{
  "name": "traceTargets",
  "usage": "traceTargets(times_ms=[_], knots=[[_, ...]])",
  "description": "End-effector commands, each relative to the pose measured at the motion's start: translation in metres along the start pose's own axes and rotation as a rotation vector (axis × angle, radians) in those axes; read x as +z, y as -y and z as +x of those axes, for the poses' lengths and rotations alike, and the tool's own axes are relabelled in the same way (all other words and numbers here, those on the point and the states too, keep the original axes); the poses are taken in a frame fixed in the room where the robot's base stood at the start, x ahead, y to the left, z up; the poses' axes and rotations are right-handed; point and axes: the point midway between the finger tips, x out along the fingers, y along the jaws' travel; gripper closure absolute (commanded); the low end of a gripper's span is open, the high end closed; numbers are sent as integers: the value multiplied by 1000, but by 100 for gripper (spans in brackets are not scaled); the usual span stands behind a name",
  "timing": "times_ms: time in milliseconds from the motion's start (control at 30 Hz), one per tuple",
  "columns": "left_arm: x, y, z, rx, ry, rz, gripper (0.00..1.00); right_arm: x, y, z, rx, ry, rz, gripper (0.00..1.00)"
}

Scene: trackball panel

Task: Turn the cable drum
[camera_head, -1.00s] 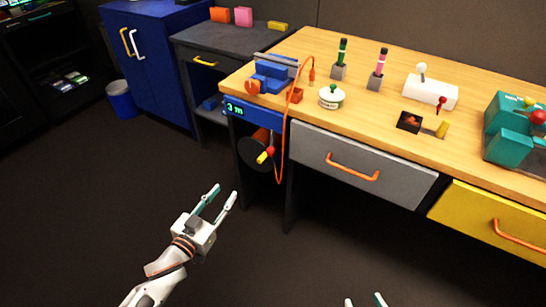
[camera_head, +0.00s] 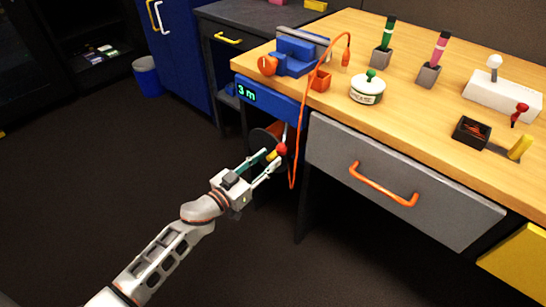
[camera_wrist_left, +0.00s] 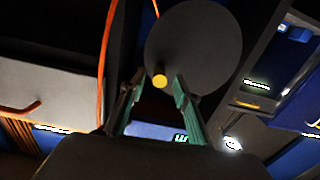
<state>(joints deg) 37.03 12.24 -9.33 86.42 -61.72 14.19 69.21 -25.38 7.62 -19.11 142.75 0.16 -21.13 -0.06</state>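The cable drum (camera_head: 259,137) is a dark disc under the bench's left end, below a blue panel (camera_head: 268,99) whose display reads "3 m". Its crank handle (camera_head: 281,149) has a red part and a yellow part. My left gripper (camera_head: 275,158) is open at the handle and partly hides the drum. In the left wrist view, the drum (camera_wrist_left: 205,45) faces the camera. Its yellow handle end (camera_wrist_left: 160,80) appears between the two open fingertips (camera_wrist_left: 159,78), with gaps on both sides. My right gripper is out of view.
An orange cable (camera_head: 296,140) hangs beside the drum from the bench top. A grey drawer (camera_head: 390,175) with an orange handle is to the right. Open floor lies at lower left.

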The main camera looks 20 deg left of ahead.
Motion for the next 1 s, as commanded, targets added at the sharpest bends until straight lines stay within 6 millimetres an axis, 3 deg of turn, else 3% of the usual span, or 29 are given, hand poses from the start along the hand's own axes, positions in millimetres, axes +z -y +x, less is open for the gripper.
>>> traceTargets(times_ms=[200, 533, 567, 667, 700, 1000], knots=[[2, -1, 20, 1, 2, -1, 68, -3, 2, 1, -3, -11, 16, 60], [0, 0, 24, 0, 0, 0, 68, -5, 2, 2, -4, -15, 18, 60], [0, 0, 24, 0, 0, 0, 71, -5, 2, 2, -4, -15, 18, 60], [0, 0, 24, 0, 0, 0, 97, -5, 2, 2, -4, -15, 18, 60], [0, 0, 23, 0, 0, 0, 100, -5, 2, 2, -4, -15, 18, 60], [2, -2, 21, 0, 1, 14, 100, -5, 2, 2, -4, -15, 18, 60]])
